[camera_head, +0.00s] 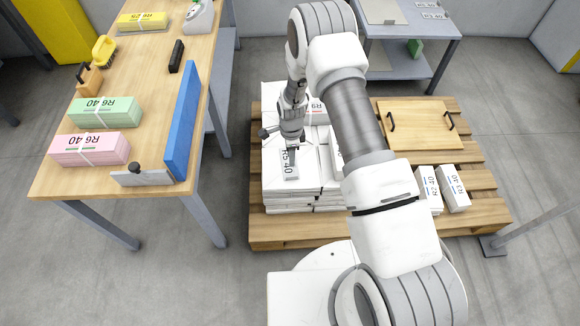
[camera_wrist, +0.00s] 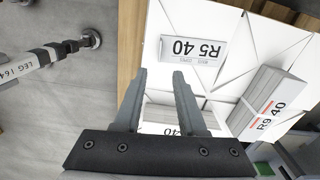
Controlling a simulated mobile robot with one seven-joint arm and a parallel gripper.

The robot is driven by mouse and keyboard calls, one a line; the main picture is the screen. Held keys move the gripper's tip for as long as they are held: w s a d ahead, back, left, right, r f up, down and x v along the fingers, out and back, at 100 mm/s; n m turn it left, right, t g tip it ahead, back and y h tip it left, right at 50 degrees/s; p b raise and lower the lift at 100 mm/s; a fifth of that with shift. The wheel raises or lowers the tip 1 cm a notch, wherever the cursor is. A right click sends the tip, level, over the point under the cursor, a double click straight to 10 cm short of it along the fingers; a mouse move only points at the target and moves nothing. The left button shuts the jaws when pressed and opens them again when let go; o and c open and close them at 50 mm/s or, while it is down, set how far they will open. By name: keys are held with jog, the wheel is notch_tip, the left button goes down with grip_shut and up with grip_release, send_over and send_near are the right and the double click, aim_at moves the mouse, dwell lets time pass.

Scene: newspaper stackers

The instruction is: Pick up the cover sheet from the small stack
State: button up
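My gripper (camera_wrist: 158,73) is open and empty in the wrist view, its two fingers apart above white paper stacks. In the head view my gripper (camera_head: 290,140) hangs over the left part of the white stacks (camera_head: 300,195) on the pallet. A white piece labelled R5 40 (camera_wrist: 192,50) lies on the white top just beyond the fingertips; it also shows in the head view (camera_head: 290,168). A smaller bundle labelled R9 40 (camera_wrist: 268,105) lies to the right. Another labelled bundle (camera_wrist: 165,116) is partly hidden behind the fingers. I cannot tell which sheet is the cover sheet.
The wooden pallet (camera_head: 270,232) also bears a board with two black handles (camera_head: 418,124) and two small white bundles (camera_head: 440,190). A wooden table (camera_head: 150,78) with pink (camera_head: 88,150) and green bundles (camera_head: 104,112) and a blue upright panel (camera_head: 182,120) stands left.

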jog(key=f+b, duration=0.3)
jog(key=f, duration=1)
jog(key=shift+d+f, duration=0.1)
jog(key=shift+d, duration=0.1)
grip_shut()
